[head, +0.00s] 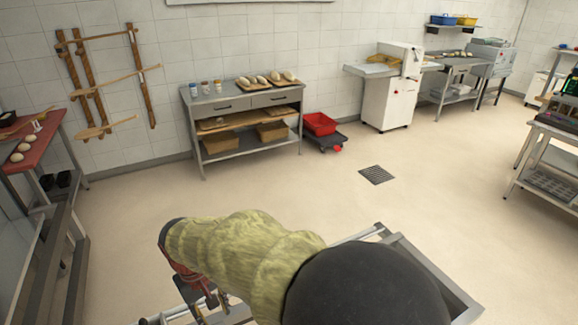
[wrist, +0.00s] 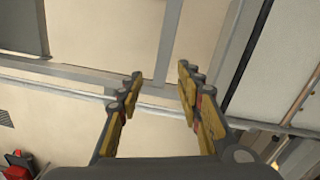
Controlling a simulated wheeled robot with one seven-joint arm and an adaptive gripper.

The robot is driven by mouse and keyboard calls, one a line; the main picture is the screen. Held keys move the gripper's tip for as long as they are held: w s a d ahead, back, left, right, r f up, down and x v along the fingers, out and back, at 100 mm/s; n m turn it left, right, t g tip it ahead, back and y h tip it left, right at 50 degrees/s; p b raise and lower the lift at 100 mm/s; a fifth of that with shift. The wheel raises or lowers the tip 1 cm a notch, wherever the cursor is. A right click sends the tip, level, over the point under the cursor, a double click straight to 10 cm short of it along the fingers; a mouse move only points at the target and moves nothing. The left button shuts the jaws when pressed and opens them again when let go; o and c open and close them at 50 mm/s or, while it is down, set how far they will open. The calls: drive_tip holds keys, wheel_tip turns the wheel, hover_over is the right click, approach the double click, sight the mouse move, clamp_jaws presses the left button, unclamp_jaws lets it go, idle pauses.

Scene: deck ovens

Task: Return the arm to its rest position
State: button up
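My gripper (wrist: 160,82) is open in the wrist view, its two yellow-and-grey fingers spread apart with nothing between them. Behind the fingers are grey metal rails and the pale floor. In the head view my arm, in a yellow-green sleeve with a black rounded part, reaches across the bottom middle. Part of my gripper (head: 200,293) shows below the sleeve's left end, mostly hidden by the arm.
A metal frame (head: 425,262) lies beneath my arm. A worktable with loaves (head: 243,103) and a red crate (head: 320,123) on a dolly stand at the back wall. A red-topped bench (head: 38,140) is at left. The middle floor, with a drain (head: 377,175), is clear.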

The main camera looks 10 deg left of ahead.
drive_tip(key=s+d+r+m+t, duration=0.2)
drive_tip(key=d+r, duration=0.3)
drive_tip(key=d, duration=0.9)
drive_tip(key=s+d+r+m+t, duration=0.1)
drive_tip(key=s+d+r+m, duration=0.3)
drive_tip(key=d, duration=1)
drive_tip(key=s+d+r+m+t, duration=0.2)
drive_tip(key=d+r, duration=0.5)
drive_tip(key=d, duration=0.7)
drive_tip(key=shift+s+d+m+t+y, duration=0.3)
drive_tip(key=shift+s+d+m+y, duration=0.15)
drive_tip(key=shift+m, duration=0.25)
drive_tip(key=shift+s+a+r, duration=0.1)
drive_tip(key=shift+c, duration=0.2)
drive_tip(key=shift+c, duration=0.6)
